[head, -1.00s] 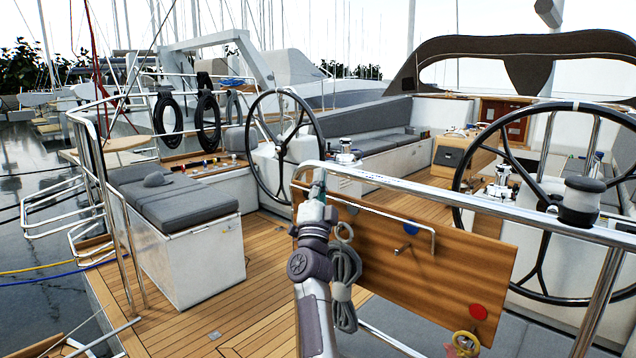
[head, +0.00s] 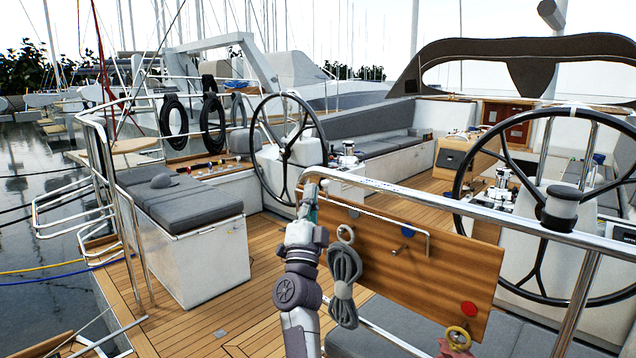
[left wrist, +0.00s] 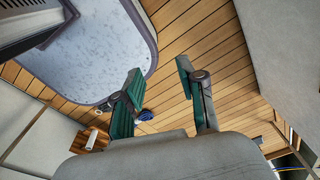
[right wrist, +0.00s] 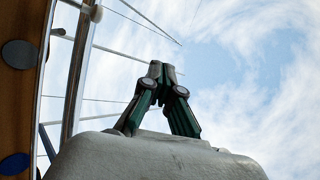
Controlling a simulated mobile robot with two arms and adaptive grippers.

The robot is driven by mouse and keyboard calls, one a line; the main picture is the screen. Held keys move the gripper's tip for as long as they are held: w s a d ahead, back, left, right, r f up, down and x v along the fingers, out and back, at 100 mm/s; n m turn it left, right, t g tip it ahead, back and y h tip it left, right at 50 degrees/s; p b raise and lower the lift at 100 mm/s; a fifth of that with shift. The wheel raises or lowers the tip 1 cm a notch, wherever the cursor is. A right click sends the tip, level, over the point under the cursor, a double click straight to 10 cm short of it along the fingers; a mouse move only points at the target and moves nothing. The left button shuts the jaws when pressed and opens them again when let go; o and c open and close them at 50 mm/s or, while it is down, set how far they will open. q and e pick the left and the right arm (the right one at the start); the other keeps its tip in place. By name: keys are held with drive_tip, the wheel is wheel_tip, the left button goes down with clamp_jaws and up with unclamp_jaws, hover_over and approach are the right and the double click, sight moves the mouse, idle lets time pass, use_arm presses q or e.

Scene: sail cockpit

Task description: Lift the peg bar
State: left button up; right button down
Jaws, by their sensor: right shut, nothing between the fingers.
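A thin silver bar (head: 390,217), bent down at its right end, runs along the upper front of a wooden board (head: 450,262). I take this bar for the peg bar; its left end is hidden behind my right gripper. My right gripper (head: 309,190) is at the board's upper left edge, with its fingers up near the rail's end. In the right wrist view its fingertips (right wrist: 156,68) are together against the sky, with nothing between them. The board's edge (right wrist: 22,88) is to their left. My left gripper (left wrist: 158,72) is open and empty above the deck, outside the head view.
Two steering wheels (head: 287,150) stand beyond. A grey-cushioned seat (head: 180,195) is at left; open teak deck (head: 225,290) lies between.

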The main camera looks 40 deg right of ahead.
use_arm(q)
drive_tip(key=shift+w+d+r+p, duration=0.45)
drive_tip(key=shift+w+d+r, duration=0.25)
drive_tip(key=shift+d+r, duration=0.05)
use_arm(e)
drive_tip(key=a, duration=0.1)
drive_tip(key=s+a, duration=0.1)
drive_tip(key=shift+s+a+f, duration=0.25)
drive_tip(key=shift+s+a, duration=0.1)
drive_tip(key=shift+a, duration=0.05)
